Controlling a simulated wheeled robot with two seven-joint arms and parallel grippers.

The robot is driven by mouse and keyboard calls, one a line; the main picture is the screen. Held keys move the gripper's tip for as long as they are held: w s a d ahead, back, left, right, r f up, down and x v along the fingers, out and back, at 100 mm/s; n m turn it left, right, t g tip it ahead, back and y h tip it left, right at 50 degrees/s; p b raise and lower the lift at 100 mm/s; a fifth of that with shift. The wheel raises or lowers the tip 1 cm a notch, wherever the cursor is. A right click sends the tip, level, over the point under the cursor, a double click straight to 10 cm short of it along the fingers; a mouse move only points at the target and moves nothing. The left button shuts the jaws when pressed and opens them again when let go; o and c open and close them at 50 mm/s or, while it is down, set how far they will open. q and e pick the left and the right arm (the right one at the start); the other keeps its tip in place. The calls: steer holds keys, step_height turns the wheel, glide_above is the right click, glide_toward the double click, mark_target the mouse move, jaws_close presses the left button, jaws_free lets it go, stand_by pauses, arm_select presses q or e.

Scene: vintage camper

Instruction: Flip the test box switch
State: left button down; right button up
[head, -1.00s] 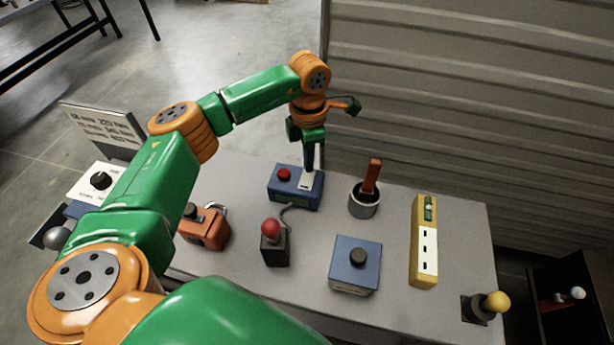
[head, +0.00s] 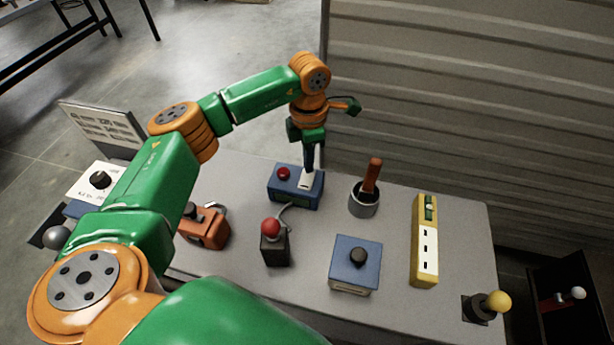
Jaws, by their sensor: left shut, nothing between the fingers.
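A blue box (head: 285,192) with a red button-like cap (head: 283,173) and a pale plate (head: 306,181) on its top stands at the back of the grey table; it looks like the test box. My left gripper (head: 309,168) points down over the pale plate with its fingers shut and empty. Its tips are at or just above the plate; I cannot tell if they touch. The fingers hide part of the plate, and no switch lever can be made out there. My right gripper is not in view.
On the table (head: 385,300) are a grey cup (head: 363,204) with an orange-brown handle, a red-knobbed lever box (head: 275,250), a blue box with a black knob (head: 356,268), a yellow power strip (head: 425,265) and an orange box (head: 208,230). A corrugated wall (head: 470,110) rises behind.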

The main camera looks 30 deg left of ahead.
arm_select(q)
steer(key=shift+f+b, duration=0.5)
steer(key=shift+f, duration=0.25)
steer(key=shift+r, duration=0.1)
step_height(320, 180, up, 7)
steer(key=p, duration=0.6)
stand_by(0.3)
